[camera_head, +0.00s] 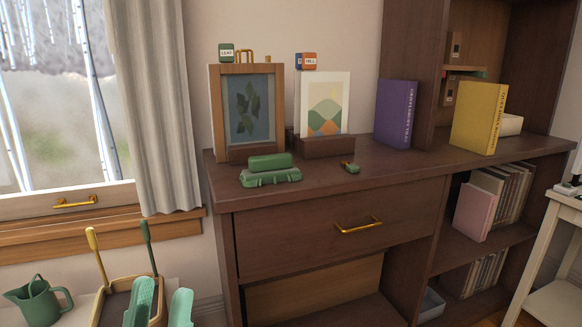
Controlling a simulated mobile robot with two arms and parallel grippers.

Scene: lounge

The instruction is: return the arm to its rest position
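My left gripper (161,295) shows at the bottom edge, left of centre. Its two mint-green fingers stand apart with nothing visible between them, so it is open and empty. It is in front of a wooden caddy (115,306) that holds a yellow-handled tool (96,252) and a green-handled tool (148,246). I cannot tell whether the fingers touch the caddy. The rest of the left arm is below the picture. My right gripper is not in view.
A green jug (38,302) stands left of the caddy. The dark wooden cabinet (330,238) has a shut drawer. A pale side table (545,262) stands right.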

